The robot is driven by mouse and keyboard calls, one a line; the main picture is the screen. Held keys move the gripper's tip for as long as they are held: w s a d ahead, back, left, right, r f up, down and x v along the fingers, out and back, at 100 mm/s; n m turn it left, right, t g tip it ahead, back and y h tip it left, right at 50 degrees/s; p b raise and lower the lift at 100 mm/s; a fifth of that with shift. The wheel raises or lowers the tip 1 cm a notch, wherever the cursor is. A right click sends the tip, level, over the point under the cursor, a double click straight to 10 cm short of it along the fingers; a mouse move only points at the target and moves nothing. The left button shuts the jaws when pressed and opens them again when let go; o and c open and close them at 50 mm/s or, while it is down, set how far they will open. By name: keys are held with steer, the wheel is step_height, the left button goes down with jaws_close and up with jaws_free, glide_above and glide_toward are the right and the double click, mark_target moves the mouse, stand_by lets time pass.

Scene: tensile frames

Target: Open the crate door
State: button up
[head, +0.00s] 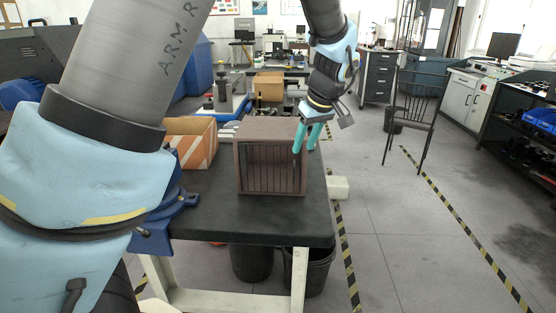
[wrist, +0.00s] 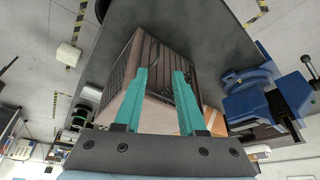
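The brown crate (head: 270,128) stands upright on the dark workbench. Its front, with dark vertical bars (head: 270,170) inside a brown frame, faces me. The barred front looks shut, and I make out no clear handle or latch. My gripper (head: 304,151) is at the crate's upper right front corner, with its teal fingers pointing down. In the wrist view the fingers of my gripper (wrist: 160,72) are spread apart with nothing held between them. The crate (wrist: 156,114) lies beyond them, and the fingers hide parts of its barred sides. I cannot tell whether a finger touches it.
The workbench (head: 225,222) has bare room in front of the crate. An orange and white striped box (head: 193,140) stands left of the crate, with a blue vise (head: 172,215) nearer me. Black bins (head: 251,263) stand beneath the bench. A chair (head: 415,110) stands to the right.

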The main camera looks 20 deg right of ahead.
steer(key=p+x, duration=0.3)
steer(key=x, duration=0.7)
steer(key=shift+w+d+f, duration=0.2)
steer(key=shift+w+f, duration=0.05)
steer(key=shift+f, duration=0.1)
jaws_close()
stand_by(1.1)
